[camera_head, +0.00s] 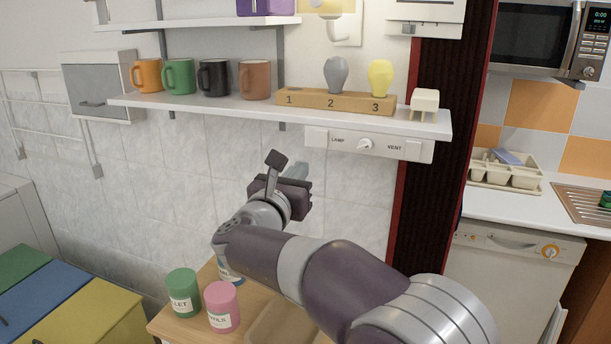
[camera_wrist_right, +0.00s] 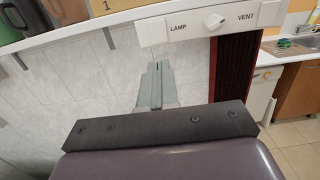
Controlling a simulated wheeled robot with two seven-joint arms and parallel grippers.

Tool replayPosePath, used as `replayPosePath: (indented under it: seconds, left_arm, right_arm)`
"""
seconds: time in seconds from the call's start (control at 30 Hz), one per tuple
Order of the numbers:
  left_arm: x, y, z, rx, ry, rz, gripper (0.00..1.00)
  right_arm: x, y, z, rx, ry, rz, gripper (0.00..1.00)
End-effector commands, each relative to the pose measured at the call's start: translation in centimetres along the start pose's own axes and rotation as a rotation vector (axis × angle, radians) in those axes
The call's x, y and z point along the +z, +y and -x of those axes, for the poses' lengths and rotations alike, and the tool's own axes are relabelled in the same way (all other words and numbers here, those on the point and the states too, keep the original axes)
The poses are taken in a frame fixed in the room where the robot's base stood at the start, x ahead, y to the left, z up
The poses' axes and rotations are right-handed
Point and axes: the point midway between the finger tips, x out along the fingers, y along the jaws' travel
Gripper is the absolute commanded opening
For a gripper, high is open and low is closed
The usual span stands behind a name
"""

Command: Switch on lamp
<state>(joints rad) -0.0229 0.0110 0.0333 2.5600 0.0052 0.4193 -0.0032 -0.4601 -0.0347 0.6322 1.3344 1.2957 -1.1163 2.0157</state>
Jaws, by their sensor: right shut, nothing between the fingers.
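A white switch panel (camera_head: 320,142) is fixed under the shelf's front edge, with the label LAMP on its left, VENT on its right and a round white knob (camera_head: 365,145) between them. The panel (camera_wrist_right: 160,32) and knob (camera_wrist_right: 213,20) also show at the top of the right wrist view. I cannot tell which way the knob points. A pale yellow lamp (camera_head: 328,6) on the wall is cut off by the top edge. My right gripper (camera_head: 302,169) is shut and empty, below and left of the knob and apart from it. It also shows in the wrist view (camera_wrist_right: 155,68). My left gripper is out of view.
The shelf (camera_head: 220,105) above holds several mugs, a numbered wooden block (camera_head: 300,99) with a grey and a yellow bulb, and a small white stool (camera_head: 424,103). Green (camera_head: 183,292) and pink (camera_head: 222,306) canisters stand on a wooden table below my arm. The tiled wall around my gripper is clear.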

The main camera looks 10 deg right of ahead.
Motion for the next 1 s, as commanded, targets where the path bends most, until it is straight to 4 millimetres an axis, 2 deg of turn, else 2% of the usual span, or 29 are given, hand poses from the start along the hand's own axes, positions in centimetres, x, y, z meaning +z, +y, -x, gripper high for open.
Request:
replayPosePath:
  seconds: [0.03, 0.1, 0.27, 0.63, 0.73, 0.77, 0.83, 0.87, 0.9, 0.93, 0.97, 1.0]
  left_arm:
    - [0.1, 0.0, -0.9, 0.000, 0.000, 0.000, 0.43]
    - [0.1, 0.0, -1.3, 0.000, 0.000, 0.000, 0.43]
    - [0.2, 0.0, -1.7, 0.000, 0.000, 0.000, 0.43]
    - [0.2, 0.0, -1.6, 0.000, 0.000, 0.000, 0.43]
    - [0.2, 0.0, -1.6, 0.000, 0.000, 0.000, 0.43]
    - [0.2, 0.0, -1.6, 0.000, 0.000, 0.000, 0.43]
    - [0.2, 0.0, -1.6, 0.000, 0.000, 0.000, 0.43]
    - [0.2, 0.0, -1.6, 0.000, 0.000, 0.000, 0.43]
    - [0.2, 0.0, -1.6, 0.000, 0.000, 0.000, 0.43]
    - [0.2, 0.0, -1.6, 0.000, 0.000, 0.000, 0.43]
    - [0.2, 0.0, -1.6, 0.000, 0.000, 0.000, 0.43]
    - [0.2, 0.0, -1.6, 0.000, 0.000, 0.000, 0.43]
  right_arm:
    - [-0.5, 0.1, 1.0, 0.003, 0.000, -0.001, 0.00]
    - [-0.3, 0.1, 2.1, 0.003, 0.000, -0.001, 0.00]
    - [-0.1, 0.1, 3.7, 0.002, 0.001, 0.001, 0.00]
    - [0.0, 0.0, 3.9, -0.001, 0.001, 0.004, 0.00]
    - [-0.2, 0.6, 3.9, 0.031, 0.010, 0.109, 0.00]
    - [-0.3, 1.6, 4.0, 0.078, 0.008, 0.192, 0.00]
    - [-2.1, 5.3, 5.0, 0.286, -0.041, 0.549, 0.00]
    - [-3.5, 7.2, 6.2, 0.412, -0.091, 0.764, 0.00]
    - [-6.3, 9.2, 8.0, 0.596, -0.187, 1.092, 0.00]
    - [-9.1, 9.8, 9.5, 0.737, -0.269, 1.345, 0.00]
    - [-11.8, 9.7, 10.9, 0.869, -0.354, 1.570, 0.00]
    - [-15.5, 8.6, 12.6, 1.034, -0.463, 1.823, 0.00]
